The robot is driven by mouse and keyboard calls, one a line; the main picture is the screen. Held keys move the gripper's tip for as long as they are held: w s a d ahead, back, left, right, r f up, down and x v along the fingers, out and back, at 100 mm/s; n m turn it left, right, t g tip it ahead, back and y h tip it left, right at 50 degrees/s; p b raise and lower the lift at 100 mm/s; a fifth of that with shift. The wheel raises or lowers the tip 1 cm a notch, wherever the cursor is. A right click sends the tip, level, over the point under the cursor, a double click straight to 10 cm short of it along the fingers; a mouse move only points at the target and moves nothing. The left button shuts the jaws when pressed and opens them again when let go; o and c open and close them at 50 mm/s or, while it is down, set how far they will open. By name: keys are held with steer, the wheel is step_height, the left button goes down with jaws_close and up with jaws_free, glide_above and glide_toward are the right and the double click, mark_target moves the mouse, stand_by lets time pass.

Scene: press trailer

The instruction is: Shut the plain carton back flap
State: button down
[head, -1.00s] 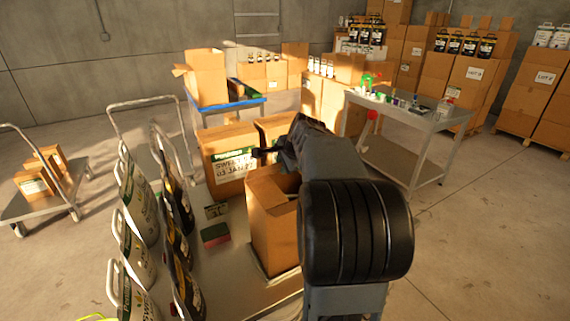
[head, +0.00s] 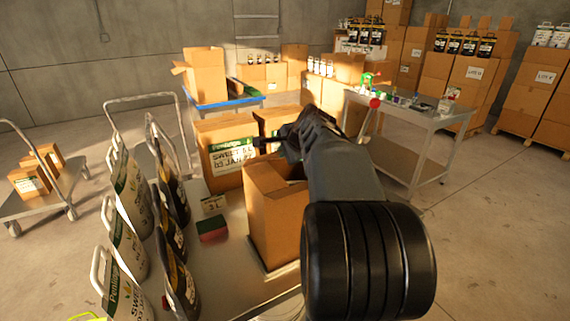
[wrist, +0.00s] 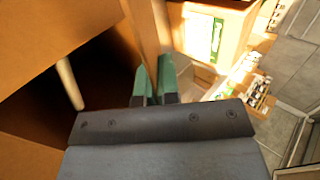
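The plain carton (head: 275,222) stands on the metal cart, its top at least partly open; the dark inside (wrist: 92,75) fills much of the left of the wrist view. My gripper (head: 266,143) is above the carton's far side in the head view, and my arm hides the carton's right side. In the wrist view my gripper (wrist: 154,70) has its two green fingers close together beside an upright cardboard panel (wrist: 150,25), perhaps the back flap. Whether they touch or hold it is unclear. The back flap is not clearly visible in the head view.
A printed carton (head: 225,150) stands just behind the plain one. Several upright bags (head: 130,190) line the cart's left side, with a green and red block (head: 212,228) between. A metal table (head: 425,125) stands at right, with open floor before it.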

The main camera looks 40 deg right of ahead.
steer(key=t+b, duration=0.1)
steer(key=b, duration=0.2)
steer(key=f+t+b, duration=0.1)
steer(key=b, duration=0.3)
steer(key=s+t+b, duration=0.1)
steer(key=b, duration=0.3)
steer(key=shift+f+t+h, duration=0.3)
steer(key=shift+f, duration=0.1)
steer(key=shift+r+b, duration=0.15)
steer(key=shift+b, duration=0.5)
steer(key=c, duration=1.3)
jaws_free()
steer(key=shift+c, duration=0.2)
